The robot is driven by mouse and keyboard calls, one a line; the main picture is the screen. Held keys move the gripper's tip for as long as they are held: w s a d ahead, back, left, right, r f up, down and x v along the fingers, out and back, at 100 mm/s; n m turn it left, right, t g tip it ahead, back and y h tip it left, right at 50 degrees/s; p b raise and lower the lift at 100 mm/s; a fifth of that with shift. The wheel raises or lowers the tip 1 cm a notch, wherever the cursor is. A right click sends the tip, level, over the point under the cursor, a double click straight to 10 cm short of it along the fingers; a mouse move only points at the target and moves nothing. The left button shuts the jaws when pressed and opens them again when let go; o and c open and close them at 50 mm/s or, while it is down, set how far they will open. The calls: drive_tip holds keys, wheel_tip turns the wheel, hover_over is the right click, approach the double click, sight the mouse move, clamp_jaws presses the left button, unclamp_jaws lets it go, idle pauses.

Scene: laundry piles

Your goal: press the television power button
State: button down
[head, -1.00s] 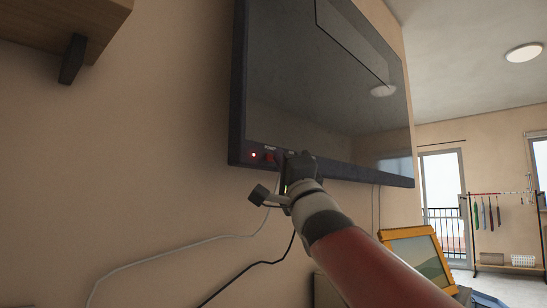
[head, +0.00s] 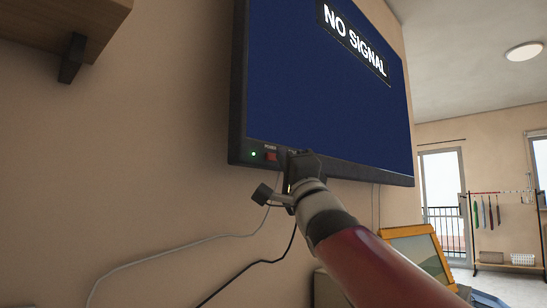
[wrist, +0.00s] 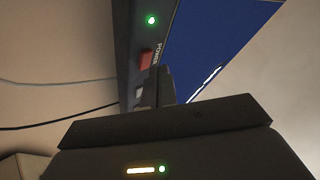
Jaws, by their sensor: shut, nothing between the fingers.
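The television (head: 330,100) hangs on the wall, and its screen is lit blue with "NO SIGNAL" on it. Its red power button (head: 271,155) sits on the lower frame at the left, under a "POWER" label, with a green light (head: 254,154) to its left. The red button (wrist: 146,59) and the green light (wrist: 152,20) also show in the wrist view. My gripper (head: 292,157) is shut and empty, at the lower frame just right of the button. In the wrist view its fingertips (wrist: 157,85) are close below the button; I cannot tell whether they touch it.
A white cable (head: 180,243) and a black cable (head: 250,265) hang along the wall below the television. A wooden shelf (head: 60,25) is at the upper left. A yellow-framed picture (head: 420,250) stands at the lower right, with a clothes rack (head: 505,230) further back.

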drive_tip(key=s+d, duration=0.3)
drive_tip(key=d, duration=0.1)
drive_tip(key=shift+s+d+p, duration=0.35)
drive_tip(key=shift+s+d, duration=0.05)
idle(0.4)
idle(1.0)
drive_tip(key=s+d+f+g+h, duration=0.1)
drive_tip(key=d+f+g+h, duration=0.2)
drive_tip(key=f, duration=0.6)
drive_tip(key=s+d+f+n+g+h, duration=0.1)
drive_tip(key=d+f+h, duration=0.35)
drive_tip(key=f, duration=0.35)
drive_tip(key=s+d+f+g+h, duration=0.1)
drive_tip(key=d+f+g+h, duration=0.15)
drive_tip(key=f+h, duration=0.45)
drive_tip(key=s+d+f+n+g, duration=0.1)
drive_tip(key=s+f+n+g, duration=0.2)
drive_tip(key=s+f, duration=0.4)
drive_tip(key=s+d+f+n+g+y, duration=0.1)
drive_tip(key=s+f+n+g, duration=0.2)
drive_tip(key=s+f, duration=0.4)
drive_tip(key=s+d+f+n+g, duration=0.1)
drive_tip(key=s+f+g, duration=0.4)
drive_tip(key=f, duration=1.1)
drive_tip(key=shift+s+d+f+n+y, duration=0.25)
drive_tip(key=shift+s+f+n+y, duration=0.15)
drive_tip(key=shift+s+n, duration=0.65)
